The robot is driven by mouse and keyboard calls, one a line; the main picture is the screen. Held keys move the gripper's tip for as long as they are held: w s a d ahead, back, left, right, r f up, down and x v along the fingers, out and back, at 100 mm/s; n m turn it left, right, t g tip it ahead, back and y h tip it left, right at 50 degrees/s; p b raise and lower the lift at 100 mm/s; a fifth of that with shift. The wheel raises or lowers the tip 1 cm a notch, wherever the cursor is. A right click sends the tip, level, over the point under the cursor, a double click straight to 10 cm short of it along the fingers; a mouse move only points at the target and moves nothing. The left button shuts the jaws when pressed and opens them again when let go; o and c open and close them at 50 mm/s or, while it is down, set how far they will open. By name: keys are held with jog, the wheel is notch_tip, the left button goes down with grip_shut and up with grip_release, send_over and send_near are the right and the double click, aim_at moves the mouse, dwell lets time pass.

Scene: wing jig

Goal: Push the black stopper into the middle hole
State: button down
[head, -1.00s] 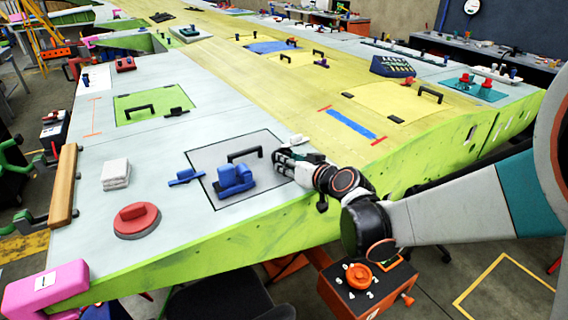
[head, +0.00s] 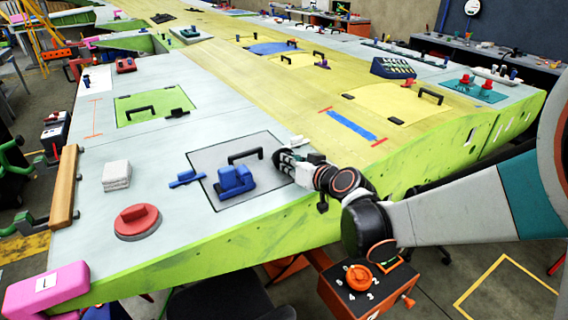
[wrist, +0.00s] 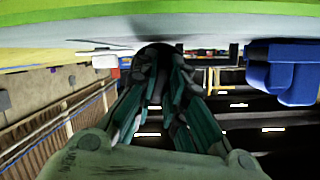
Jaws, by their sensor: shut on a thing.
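My gripper (head: 284,164) is at the right edge of the grey panel (head: 205,160) on the wing top, low over the surface. In the wrist view the fingers (wrist: 158,70) are shut together on a dark, rounded thing (wrist: 155,48), which looks like the black stopper. Its top meets or lies very close to the pale wing surface, which appears above it in that upside-down view. I cannot tell whether it is in a hole. The holes are not visible; the hand and the low angle hide that spot.
A blue clamp block (head: 235,182) and a black handle (head: 245,155) stand on the panel left of my gripper. A small white piece (head: 298,141) lies just behind the hand. A red round knob (head: 137,221) and white stack (head: 116,175) are farther left.

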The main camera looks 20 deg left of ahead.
jog(key=shift+r+p, duration=1.8)
jog(key=shift+r, duration=1.1)
jog(key=shift+f, duration=0.1)
